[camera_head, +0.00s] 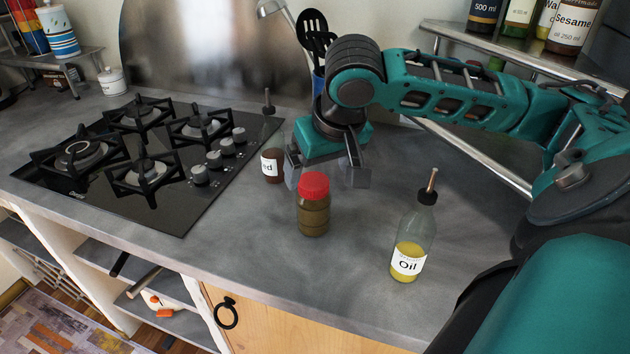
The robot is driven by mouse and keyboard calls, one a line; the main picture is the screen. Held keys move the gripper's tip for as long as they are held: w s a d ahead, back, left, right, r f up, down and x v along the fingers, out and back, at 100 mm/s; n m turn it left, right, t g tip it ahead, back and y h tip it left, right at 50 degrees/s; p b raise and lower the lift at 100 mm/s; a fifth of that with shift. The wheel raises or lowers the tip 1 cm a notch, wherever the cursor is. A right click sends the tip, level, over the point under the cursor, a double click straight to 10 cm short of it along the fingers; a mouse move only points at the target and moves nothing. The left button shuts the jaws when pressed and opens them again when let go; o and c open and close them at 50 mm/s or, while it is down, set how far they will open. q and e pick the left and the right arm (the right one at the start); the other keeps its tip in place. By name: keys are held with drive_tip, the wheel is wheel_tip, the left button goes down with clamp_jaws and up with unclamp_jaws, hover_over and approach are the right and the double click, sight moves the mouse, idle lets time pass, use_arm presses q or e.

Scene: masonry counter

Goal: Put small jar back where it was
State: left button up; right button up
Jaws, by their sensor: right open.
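A small jar (313,216) with a red lid and brown contents stands upright on the grey counter, right of the stove. My right gripper (326,180) is open just above and behind the jar; its fingers point down on either side of the lid in the picture. No contact with the jar can be made out. My left gripper is not in view.
An oil bottle (409,245) stands on the counter to the right of the jar. A dark red bottle (272,160) stands behind the jar to the left. The gas stove (150,150) fills the left. A utensil holder (318,82) stands at the back, and a metal shelf (500,52) with bottles at the right. The front counter edge is clear.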

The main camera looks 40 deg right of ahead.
drive_tip(key=shift+v, duration=2.1)
